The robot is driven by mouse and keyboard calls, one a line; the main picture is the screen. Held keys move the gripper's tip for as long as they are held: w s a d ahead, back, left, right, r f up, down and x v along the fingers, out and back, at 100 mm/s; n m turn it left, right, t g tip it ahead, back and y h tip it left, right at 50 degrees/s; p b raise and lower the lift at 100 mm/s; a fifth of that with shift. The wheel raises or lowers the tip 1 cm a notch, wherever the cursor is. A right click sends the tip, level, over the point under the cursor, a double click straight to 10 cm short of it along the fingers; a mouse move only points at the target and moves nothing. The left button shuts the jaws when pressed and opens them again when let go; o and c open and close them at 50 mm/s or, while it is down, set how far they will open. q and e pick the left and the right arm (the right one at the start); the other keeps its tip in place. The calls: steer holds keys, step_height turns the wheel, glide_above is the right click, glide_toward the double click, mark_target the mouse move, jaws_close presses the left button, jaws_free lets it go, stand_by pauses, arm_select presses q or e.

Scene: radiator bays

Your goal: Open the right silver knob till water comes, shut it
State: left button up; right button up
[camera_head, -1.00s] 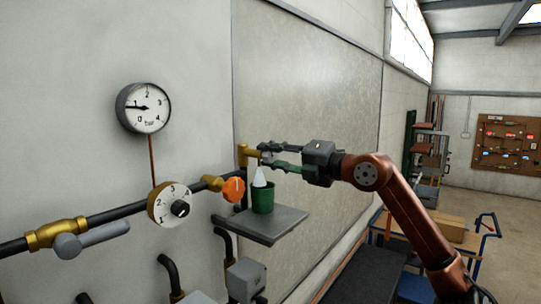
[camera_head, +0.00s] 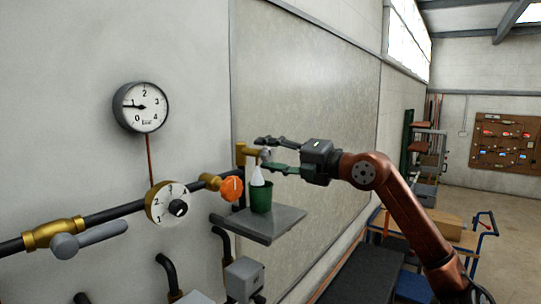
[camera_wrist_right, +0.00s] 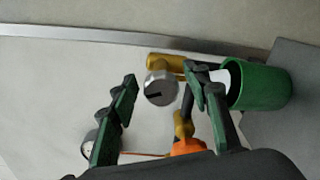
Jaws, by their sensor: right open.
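The silver knob (camera_wrist_right: 161,87) is a round grey knob with a dark slot, on a brass tap (camera_head: 243,152) at the end of the pipe. My right gripper (camera_head: 263,154) is open around the knob. In the right wrist view its two green fingers (camera_wrist_right: 161,80) stand on either side of the knob, with a visible gap on the left. A white cone-shaped stream (camera_head: 257,176) shows between the tap and a green cup (camera_head: 262,199) below. In the head view the fingers partly hide the knob. My left gripper is not in view.
The cup stands on a grey wall shelf (camera_head: 274,228). Left of the tap are an orange knob (camera_head: 231,189), a numbered dial (camera_head: 167,204), a brass valve with a grey lever (camera_head: 90,239) and a pressure gauge (camera_head: 140,107). Carts stand at the right.

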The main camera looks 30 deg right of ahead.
steer(key=v, duration=1.2)
stand_by(0.4)
stand_by(0.4)
